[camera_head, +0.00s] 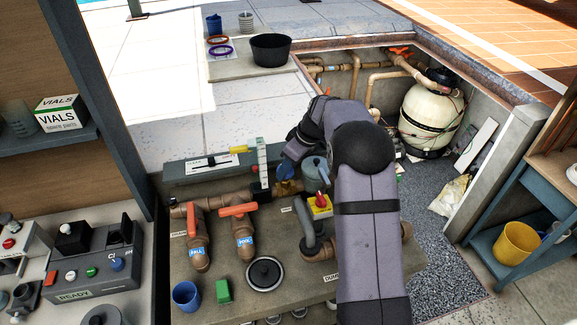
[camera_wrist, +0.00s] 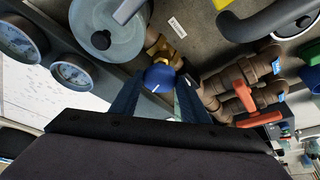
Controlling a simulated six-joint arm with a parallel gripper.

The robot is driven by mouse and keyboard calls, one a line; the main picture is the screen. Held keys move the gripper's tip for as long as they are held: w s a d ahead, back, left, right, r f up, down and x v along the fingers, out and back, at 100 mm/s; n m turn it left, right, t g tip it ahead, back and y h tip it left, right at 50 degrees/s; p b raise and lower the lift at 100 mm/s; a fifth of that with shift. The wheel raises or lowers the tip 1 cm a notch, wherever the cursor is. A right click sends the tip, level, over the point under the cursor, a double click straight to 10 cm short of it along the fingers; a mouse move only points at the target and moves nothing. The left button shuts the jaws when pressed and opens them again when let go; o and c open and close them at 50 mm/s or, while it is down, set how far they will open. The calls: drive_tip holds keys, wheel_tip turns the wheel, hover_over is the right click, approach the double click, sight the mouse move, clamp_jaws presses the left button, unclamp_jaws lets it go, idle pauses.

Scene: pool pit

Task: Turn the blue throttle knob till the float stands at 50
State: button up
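The blue throttle knob (camera_wrist: 158,77) sits on a brass valve (camera_wrist: 163,48) in the wrist view, with a short white mark on its face. My gripper (camera_wrist: 158,84) is open, one finger on each side of the knob, with a visible gap at each side.
Orange-handled valves (camera_head: 238,210) on brown pipes stand left of the knob. A clear-lidded pot (camera_wrist: 108,28) is close beside my left finger in the wrist view. Round gauges (camera_wrist: 73,75) lie farther left. A red knob on a yellow box (camera_head: 320,205) stands near my arm.

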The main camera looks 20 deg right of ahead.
drive_tip(key=shift+a+m+b, duration=0.1)
drive_tip(key=shift+m+b, duration=0.25)
drive_tip(key=shift+m, duration=0.15)
drive_tip(key=shift+f+m, duration=0.1)
drive_tip(key=shift+m, duration=0.2)
drive_tip(key=m, duration=0.1)
drive_tip(key=m+t+h+b, duration=0.1)
drive_tip(key=m, duration=0.1)
drive_tip(key=shift+s+a, duration=0.15)
drive_tip(key=shift+a, duration=0.05)
drive_tip(key=m+h, duration=0.1)
drive_tip(key=m, duration=0.1)
drive_tip(key=m+h, duration=0.1)
drive_tip(key=m, duration=0.1)
drive_tip(key=shift+a+m+p, duration=0.2)
drive_tip(key=shift+m+p, duration=0.1)
drive_tip(key=shift+m, duration=0.1)
drive_tip(key=o, duration=1.1)
drive_tip(key=shift+c, duration=0.2)
